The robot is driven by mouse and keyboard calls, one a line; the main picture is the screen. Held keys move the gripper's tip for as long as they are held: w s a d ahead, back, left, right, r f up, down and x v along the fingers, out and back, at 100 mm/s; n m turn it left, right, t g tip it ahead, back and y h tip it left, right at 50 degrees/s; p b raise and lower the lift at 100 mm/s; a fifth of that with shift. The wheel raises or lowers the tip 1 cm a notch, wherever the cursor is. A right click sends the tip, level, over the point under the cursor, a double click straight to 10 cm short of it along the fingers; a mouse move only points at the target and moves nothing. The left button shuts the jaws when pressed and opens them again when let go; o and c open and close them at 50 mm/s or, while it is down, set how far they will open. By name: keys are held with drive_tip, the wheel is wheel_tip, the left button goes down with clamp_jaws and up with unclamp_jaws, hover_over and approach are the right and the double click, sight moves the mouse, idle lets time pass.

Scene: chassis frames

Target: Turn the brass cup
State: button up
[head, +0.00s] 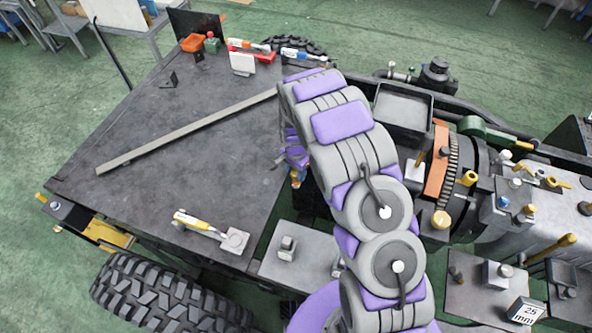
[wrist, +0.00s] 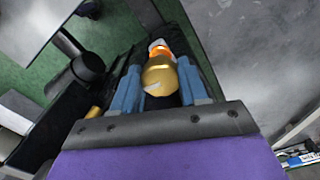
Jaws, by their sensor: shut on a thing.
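The brass cup (wrist: 160,78) shows in the wrist view as a rounded gold piece between the two blue-grey fingers of my gripper (wrist: 160,66). The fingers are shut on it, one at each side. An orange and white part (wrist: 159,48) lies just beyond the cup, in line with it; I cannot tell how they join. In the head view my arm reaches over the right edge of the dark flat plate. My gripper (head: 296,165) is mostly hidden behind the arm there, and the cup cannot be made out.
The dark plate (head: 200,180) carries a long grey bar (head: 185,133) and a white and yellow tool (head: 200,224). Small coloured tools stand at its far edge. A black tray (head: 403,108) and a toothed ring (head: 455,165) with fittings crowd the right. A tyre (head: 160,295) is at front left.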

sight(295, 172)
drive_tip(key=shift+w+r+m, duration=0.15)
drive_tip(key=shift+w+m, duration=0.05)
drive_tip(key=shift+m, duration=0.1)
drive_tip(key=o, duration=1.1)
drive_tip(key=shift+s+a, duration=0.1)
drive_tip(key=shift+c, duration=0.2)
wheel_tip(295, 172, up, 17)
drive_tip(key=p, duration=0.1)
drive_tip(key=shift+p, duration=0.3)
